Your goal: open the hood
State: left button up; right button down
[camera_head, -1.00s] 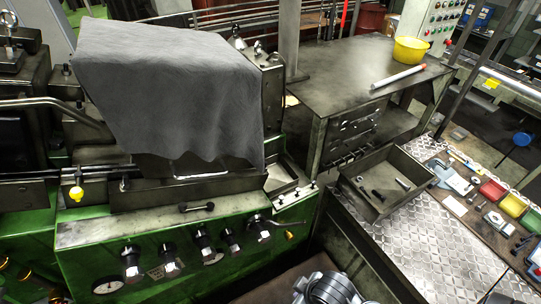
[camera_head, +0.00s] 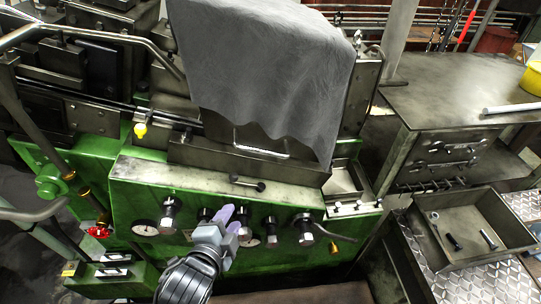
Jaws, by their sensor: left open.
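The hood looks to be the part of the green machine covered by a grey cloth (camera_head: 265,70). The cloth hides most of it. A pale metal handle bar (camera_head: 262,154) shows just below the cloth's lower edge, on a dark panel. The hood looks closed, though the cloth hides its edges. My left gripper (camera_head: 234,220) comes up from the bottom with purple fingers. It is open and empty, in front of the machine's knobs and well below the handle. My right gripper is not in view.
A metal bench (camera_head: 445,100) and an open tool tray (camera_head: 470,225) stand right.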

pick_arm(q)
jog(key=w+d+r+m+t+h, duration=0.1)
jog(key=w+d+r+m, duration=0.1)
jog(key=w+d+m, duration=0.1)
jog(key=w+d+r+m+t+h, duration=0.1)
jog(key=w+d+r+m, duration=0.2)
jog(key=w, duration=0.3)
jog(key=w+d+r+m+t+h, duration=0.1)
jog(key=w+d+r+m, duration=0.2)
jog(key=w+m, duration=0.1)
jog(key=shift+w+d+r+t, duration=0.1)
jog(key=shift+w+r+t, duration=0.2)
jog(key=shift+w, duration=0.35)
jog(key=shift+w+d+f, duration=0.1)
jog(key=shift+w+d, duration=0.15)
jog(key=shift+w, duration=0.35)
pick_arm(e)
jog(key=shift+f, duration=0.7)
pick_arm(q)
grip_shut()
